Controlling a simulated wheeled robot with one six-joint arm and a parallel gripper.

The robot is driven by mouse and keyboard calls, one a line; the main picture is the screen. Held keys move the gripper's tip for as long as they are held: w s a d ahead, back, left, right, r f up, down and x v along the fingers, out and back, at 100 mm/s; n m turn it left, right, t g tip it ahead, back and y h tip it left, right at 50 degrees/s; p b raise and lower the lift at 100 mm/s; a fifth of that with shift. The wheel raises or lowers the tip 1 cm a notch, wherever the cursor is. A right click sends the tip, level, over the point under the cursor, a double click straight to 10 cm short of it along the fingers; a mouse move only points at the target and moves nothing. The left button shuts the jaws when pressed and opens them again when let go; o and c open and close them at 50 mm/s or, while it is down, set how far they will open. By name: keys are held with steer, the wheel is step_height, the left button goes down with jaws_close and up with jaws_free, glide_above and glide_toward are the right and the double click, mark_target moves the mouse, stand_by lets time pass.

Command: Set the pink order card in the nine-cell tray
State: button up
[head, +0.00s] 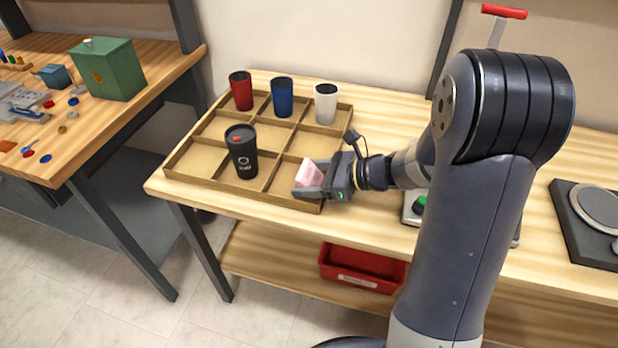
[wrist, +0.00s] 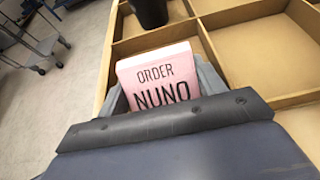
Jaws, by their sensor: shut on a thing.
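The pink order card (head: 309,173) is held in my gripper (head: 310,184), which is shut on it. In the wrist view the card (wrist: 158,75) reads "ORDER NUNO" and stands between the fingers. The nine-cell wooden tray (head: 226,188) lies on the workbench. My gripper and the card are at the tray's front right cell. I cannot tell whether the card touches the tray floor. A black cup (head: 243,155) with a logo stands in the tray's front middle area, left of the card.
Red (head: 241,91), blue (head: 282,97) and white (head: 326,104) cups stand in the tray's back row. A red bin (head: 362,268) sits on the shelf below. A green box (head: 107,70) is on the left bench. Several tray cells are empty.

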steer(key=shift+f, duration=0.15)
steer(key=o, duration=0.7)
steer(key=shift+r, duration=0.2)
steer(key=shift+d+r, duration=0.15)
steer(key=shift+d, duration=0.15)
steer(key=v, duration=1.1)
steer(key=shift+s+d, duration=0.15)
steer(key=shift+d, duration=0.05)
